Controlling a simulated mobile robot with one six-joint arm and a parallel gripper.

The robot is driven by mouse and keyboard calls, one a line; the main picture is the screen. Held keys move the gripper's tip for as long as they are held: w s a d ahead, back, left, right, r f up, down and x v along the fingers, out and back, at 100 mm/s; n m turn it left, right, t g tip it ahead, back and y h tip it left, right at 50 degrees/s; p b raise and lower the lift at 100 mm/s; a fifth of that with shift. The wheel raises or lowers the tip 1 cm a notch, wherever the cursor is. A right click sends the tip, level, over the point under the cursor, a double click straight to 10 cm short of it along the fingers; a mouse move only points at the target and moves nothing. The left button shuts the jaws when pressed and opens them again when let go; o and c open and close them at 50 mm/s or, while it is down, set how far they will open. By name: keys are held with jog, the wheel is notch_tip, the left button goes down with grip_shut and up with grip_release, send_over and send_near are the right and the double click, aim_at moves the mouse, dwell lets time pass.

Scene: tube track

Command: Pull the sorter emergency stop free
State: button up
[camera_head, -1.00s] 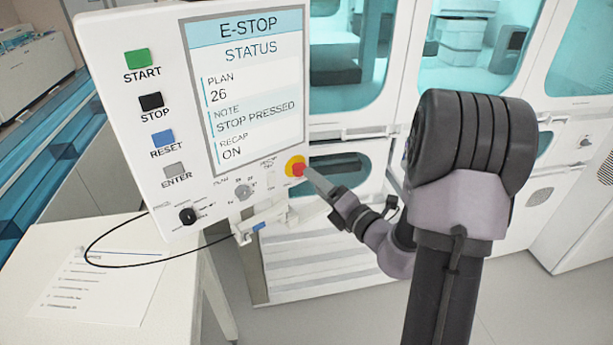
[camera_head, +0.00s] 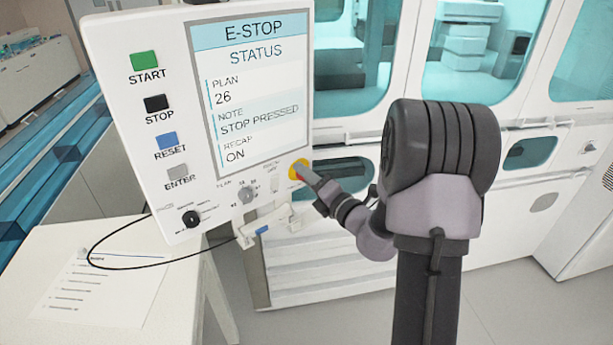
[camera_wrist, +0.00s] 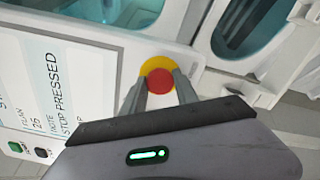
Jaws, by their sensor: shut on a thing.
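The emergency stop is a red button on a yellow disc at the lower right of the white control panel. In the head view only part of its yellow disc (camera_head: 294,173) shows, because my gripper (camera_head: 304,173) covers most of the red. In the wrist view the red button (camera_wrist: 160,81) sits between the two grey fingers of my gripper (camera_wrist: 160,88). The fingers are shut on the button, one on each side. The panel screen (camera_head: 252,90) reads E-STOP STATUS, PLAN 26, NOTE STOP PRESSED, RECAP ON.
START (camera_head: 145,61), STOP (camera_head: 158,104), RESET (camera_head: 166,141) and ENTER (camera_head: 177,171) buttons line the panel's left side. A rotary knob (camera_head: 246,195) is left of the stop. A white table (camera_head: 180,285) with a paper sheet (camera_head: 100,290) stands below. White cabinets stand behind.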

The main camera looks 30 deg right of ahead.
grip_shut()
jog(key=shift+s, duration=0.4)
jog(key=o, duration=0.8)
grip_release()
jog(key=shift+c, duration=0.2)
